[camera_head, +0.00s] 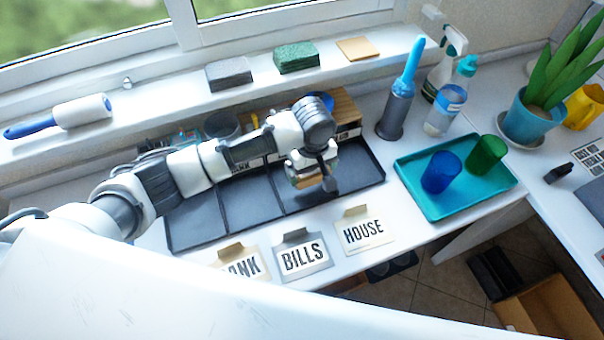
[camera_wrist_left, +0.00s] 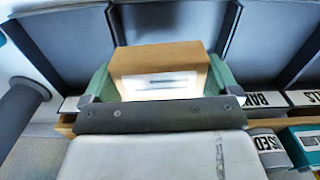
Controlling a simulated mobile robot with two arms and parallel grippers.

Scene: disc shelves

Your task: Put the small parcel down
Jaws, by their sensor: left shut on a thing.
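The small parcel (camera_wrist_left: 160,60) is a brown box with a white label in the left wrist view. My left gripper (camera_head: 313,176) is shut on it, with a green fingertip pad at each side of the box. In the head view the parcel is small and partly hidden by the gripper. It is over the right part of the dark divided tray (camera_head: 350,185). I cannot tell whether the parcel touches the tray floor. My right gripper is not in view.
Cards reading BILLS (camera_head: 303,256) and HOUSE (camera_head: 364,232) lie in front of the tray, beside a partly hidden one. A teal tray (camera_head: 440,208) with a blue cup (camera_head: 441,172) and a green cup (camera_head: 486,155) stands to the right. A grey holder (camera_head: 395,117) stands behind.

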